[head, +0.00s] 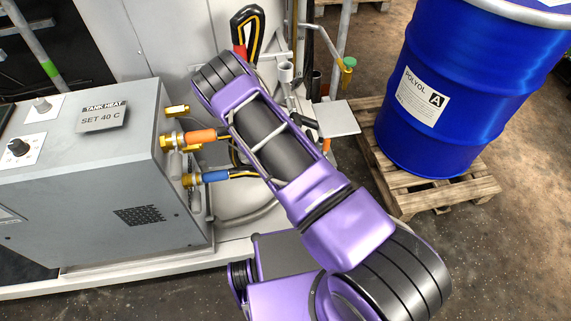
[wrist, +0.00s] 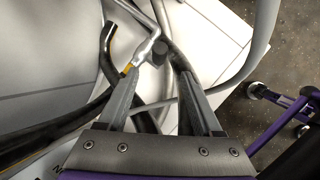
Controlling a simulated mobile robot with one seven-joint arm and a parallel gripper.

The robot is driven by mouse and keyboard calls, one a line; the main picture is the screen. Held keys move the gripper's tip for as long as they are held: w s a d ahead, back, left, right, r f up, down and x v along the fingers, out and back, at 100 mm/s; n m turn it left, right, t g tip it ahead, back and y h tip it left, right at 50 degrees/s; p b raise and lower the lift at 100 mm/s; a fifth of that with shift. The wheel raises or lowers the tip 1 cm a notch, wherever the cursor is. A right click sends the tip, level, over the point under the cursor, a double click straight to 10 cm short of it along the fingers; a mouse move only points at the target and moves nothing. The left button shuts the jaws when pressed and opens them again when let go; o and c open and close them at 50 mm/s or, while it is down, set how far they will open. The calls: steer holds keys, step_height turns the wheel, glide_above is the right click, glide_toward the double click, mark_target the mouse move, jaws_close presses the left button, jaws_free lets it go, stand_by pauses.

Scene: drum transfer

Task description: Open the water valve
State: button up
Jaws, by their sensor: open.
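My gripper (wrist: 158,85) is open in the wrist view, with its two fingers apart and nothing held between them. A silver lever-like part (wrist: 143,52) with a yellow band and a dark rounded end lies just beyond the fingertips; I cannot tell whether it is the water valve or whether a finger touches it. In the head view my gripper is hidden behind my purple arm. Brass fittings (head: 173,139) with grey levers stick out of the grey tank heat unit (head: 90,185). An orange hose end (head: 201,136) and a blue one (head: 215,176) join them.
A blue polyol drum (head: 470,85) stands on a wooden pallet (head: 440,197) at the right. A yellow-and-green fitting (head: 348,65) hangs from a pipe at the back. Black and grey hoses (wrist: 108,45) run around my fingers. Floor is clear at the lower right.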

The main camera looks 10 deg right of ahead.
steer(key=b+x, duration=0.2)
steer(key=x, duration=1)
steer(key=shift+d, duration=0.1)
jaws_close()
stand_by(1.0)
